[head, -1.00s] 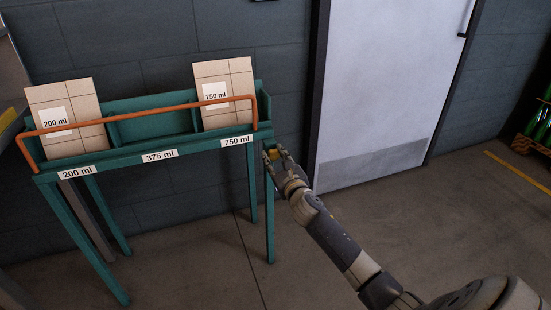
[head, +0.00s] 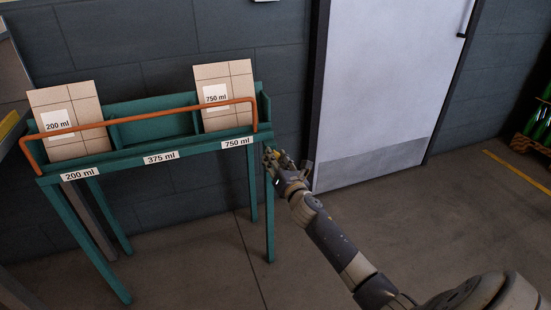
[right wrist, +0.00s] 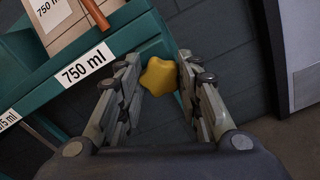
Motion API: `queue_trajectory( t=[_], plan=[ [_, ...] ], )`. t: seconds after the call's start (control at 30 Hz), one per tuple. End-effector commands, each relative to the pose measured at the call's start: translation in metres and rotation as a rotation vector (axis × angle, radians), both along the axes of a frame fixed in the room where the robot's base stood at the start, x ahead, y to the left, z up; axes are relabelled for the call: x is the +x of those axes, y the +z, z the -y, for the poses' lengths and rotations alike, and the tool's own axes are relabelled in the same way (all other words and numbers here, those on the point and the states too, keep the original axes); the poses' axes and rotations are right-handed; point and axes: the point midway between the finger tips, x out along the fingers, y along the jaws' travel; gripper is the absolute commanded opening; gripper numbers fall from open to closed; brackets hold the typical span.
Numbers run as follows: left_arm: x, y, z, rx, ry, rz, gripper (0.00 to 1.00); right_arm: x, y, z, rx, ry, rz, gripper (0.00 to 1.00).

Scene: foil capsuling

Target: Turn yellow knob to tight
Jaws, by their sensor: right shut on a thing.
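The yellow knob (right wrist: 159,76) is star-shaped and sits at the right end of the green rack, below the 750 ml label, in the right wrist view. My right gripper (right wrist: 158,82) is shut on it, with a finger on either side. In the head view the right gripper (head: 276,159) is at the rack's right end, and only a little of the yellow knob (head: 283,157) shows between its fingers. How tight the knob is cannot be seen. My left gripper is in no view.
The green rack (head: 112,159) has an orange bar (head: 145,119) across its front. Two cartons stand in it, one marked 200 ml (head: 85,93) and one 750 ml (head: 225,78); the middle 375 ml bay is empty. A pale door (head: 385,90) stands right of the rack.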

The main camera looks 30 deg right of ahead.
Motion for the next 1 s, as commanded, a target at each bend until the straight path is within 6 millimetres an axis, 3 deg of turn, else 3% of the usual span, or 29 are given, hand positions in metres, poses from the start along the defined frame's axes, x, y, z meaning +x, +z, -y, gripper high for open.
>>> queue_trajectory(
  t=[0.43, 1.0],
  plan=[
    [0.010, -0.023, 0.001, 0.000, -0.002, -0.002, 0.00, 0.000, 0.000, 0.001, 0.417, -0.002, 0.099, 0.09],
    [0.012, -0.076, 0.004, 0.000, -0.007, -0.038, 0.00, 0.000, 0.000, 0.001, 0.943, -0.002, 0.226, 0.09]
  ],
)
